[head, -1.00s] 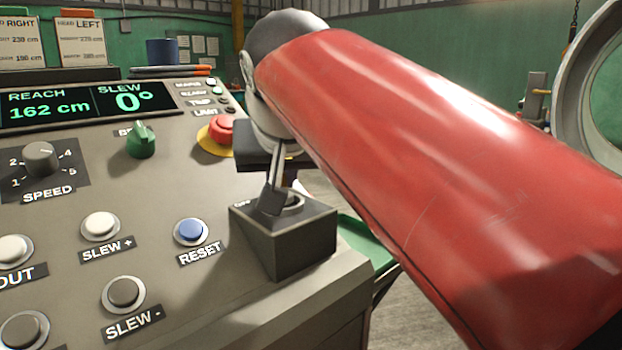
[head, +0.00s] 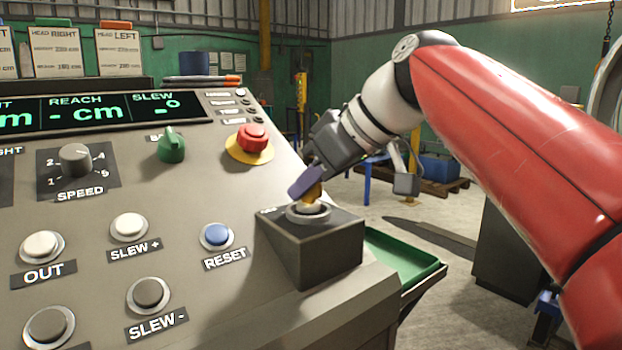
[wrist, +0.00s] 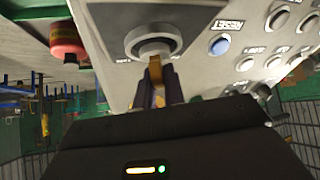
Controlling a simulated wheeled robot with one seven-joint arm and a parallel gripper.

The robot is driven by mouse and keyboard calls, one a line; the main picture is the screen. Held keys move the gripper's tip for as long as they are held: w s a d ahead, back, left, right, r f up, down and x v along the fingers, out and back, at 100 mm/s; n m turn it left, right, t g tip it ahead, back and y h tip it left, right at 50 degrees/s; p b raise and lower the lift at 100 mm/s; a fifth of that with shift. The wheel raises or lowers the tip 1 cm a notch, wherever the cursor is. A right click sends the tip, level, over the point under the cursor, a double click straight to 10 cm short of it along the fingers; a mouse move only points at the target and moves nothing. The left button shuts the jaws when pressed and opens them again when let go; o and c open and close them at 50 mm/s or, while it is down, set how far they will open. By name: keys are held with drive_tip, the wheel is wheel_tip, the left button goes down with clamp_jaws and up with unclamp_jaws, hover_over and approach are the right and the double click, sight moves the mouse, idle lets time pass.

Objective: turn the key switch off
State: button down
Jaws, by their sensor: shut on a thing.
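The key switch (head: 308,212) is a round metal collar on top of a dark box (head: 318,245) at the panel's right edge. A brass-coloured key stands in it. My gripper (head: 309,190) is shut on the key, coming down from above and behind. In the wrist view the key (wrist: 155,72) shows between my two fingers (wrist: 157,88), its end in the pale ring of the switch (wrist: 153,42). The label beside the switch is too small to read. The display (head: 90,110) shows dashes in place of numbers for reach and slew.
A red emergency button (head: 253,137) on a yellow base is behind and left of the switch box. A blue reset button (head: 216,235) is just left of it. A green tray (head: 405,265) is at the panel's right side.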

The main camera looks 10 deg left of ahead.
drive_tip(key=shift+n+g+p, duration=0.7)
drive_tip(key=shift+n+g, duration=0.7)
drive_tip(key=shift+n, duration=0.4)
drive_tip(key=c, duration=1.5)
unclamp_jaws()
drive_tip(key=p+v, duration=0.1)
drive_tip(key=v, duration=0.6)
drive_tip(key=shift+w+d+r, duration=0.1)
drive_tip(key=shift+d+r, duration=0.1)
drive_tip(key=shift+d, duration=0.2)
